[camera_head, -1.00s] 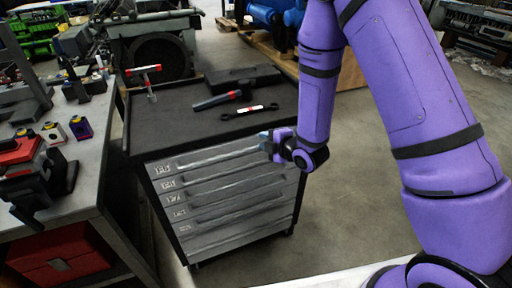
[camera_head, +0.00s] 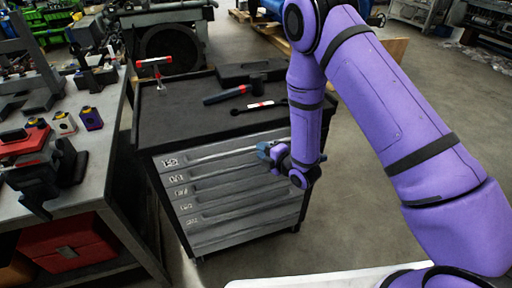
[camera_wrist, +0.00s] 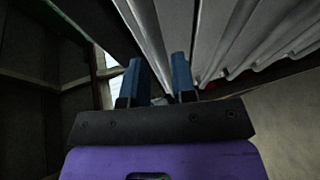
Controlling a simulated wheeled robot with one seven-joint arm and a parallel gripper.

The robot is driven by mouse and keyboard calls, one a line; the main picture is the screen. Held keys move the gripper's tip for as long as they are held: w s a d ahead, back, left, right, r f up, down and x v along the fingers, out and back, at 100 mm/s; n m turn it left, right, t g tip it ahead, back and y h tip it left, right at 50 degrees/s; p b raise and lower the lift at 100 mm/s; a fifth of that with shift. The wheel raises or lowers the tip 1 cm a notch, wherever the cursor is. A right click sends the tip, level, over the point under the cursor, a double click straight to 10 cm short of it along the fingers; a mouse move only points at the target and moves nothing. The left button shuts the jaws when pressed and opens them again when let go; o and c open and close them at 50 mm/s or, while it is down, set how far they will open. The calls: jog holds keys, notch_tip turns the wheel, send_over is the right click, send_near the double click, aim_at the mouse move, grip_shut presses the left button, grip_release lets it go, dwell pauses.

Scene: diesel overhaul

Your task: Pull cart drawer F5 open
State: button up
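The tool cart (camera_head: 150,115) has a black top and a front of several grey drawers with small labels at their left ends, too small to read surely. The lowest labelled drawer (camera_head: 240,228) seems flush with the others; I cannot confirm which one is F5. All drawers look shut. My gripper (camera_head: 268,152) is in front of the upper drawers, near their right end. In the wrist view, my gripper (camera_wrist: 157,82) has its two blue fingers apart, with no object clearly held between them. Grey drawer fronts (camera_wrist: 235,40) run close beyond the fingers. Contact cannot be told.
A hammer (camera_head: 228,95) and a red-and-black tool (camera_head: 262,105) lie on the cart top. The floor (camera_head: 375,190) right of the cart is clear.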

jog(key=shift+x, duration=1.85)
jog(key=shift+c, duration=0.4)
grip_shut()
